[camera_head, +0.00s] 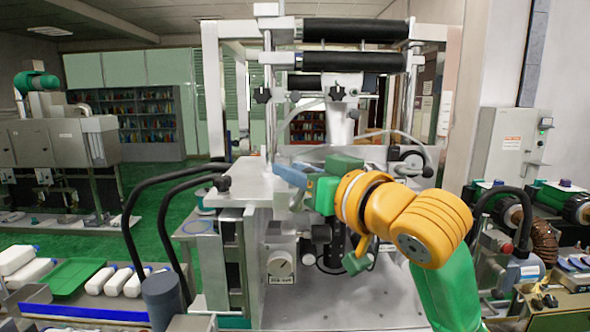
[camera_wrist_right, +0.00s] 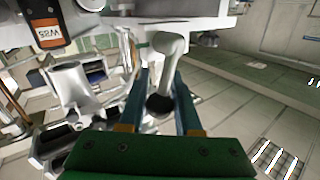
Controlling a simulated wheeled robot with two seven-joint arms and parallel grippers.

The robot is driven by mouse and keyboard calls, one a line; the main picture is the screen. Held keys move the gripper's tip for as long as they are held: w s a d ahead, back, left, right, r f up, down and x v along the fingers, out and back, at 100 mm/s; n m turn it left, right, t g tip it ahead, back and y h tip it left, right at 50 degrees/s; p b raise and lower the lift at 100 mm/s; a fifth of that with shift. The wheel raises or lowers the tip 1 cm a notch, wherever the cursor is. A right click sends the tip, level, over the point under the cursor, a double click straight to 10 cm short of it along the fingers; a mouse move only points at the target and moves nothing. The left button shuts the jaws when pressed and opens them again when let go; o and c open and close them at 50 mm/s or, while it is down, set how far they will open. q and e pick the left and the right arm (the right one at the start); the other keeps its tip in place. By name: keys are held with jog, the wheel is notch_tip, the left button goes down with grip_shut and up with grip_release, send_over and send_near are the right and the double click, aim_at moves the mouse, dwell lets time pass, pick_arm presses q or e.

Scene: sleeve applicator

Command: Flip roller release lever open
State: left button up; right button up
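My right gripper (camera_head: 288,176) reaches left from the orange and green right arm to the pale grey machine housing. In the right wrist view, its two blue-grey fingers (camera_wrist_right: 162,90) stand apart, one on each side of a light grey lever (camera_wrist_right: 170,48) with a dark rounded end (camera_wrist_right: 159,104). The lever lies between the fingers, its dark end towards the palm. I cannot tell whether the fingers touch it. In the head view the lever is not clearly made out behind the gripper. My left gripper is not in view.
Black rollers (camera_head: 355,31) span the top of the machine frame. Curved dark handles (camera_head: 160,190) rise on its left. White bottles (camera_head: 110,280) and a green tray (camera_head: 75,275) lie at the lower left. A grey control cabinet (camera_head: 515,145) stands on the right.

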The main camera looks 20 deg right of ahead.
grip_shut()
jog(key=shift+w+a+r+n+g, duration=0.1)
jog(key=shift+a+n+g, duration=0.25)
jog(key=shift+n+g, duration=0.25)
jog(key=shift+w+a+f+n+g+h, duration=0.15)
jog(key=shift+a+n+g+h, duration=0.25)
jog(key=shift+n, duration=0.5)
jog(key=o, duration=0.6)
grip_release()
jog(key=shift+c, duration=0.2)
jog(key=shift+o, duration=1.4)
jog(key=shift+a, duration=0.1)
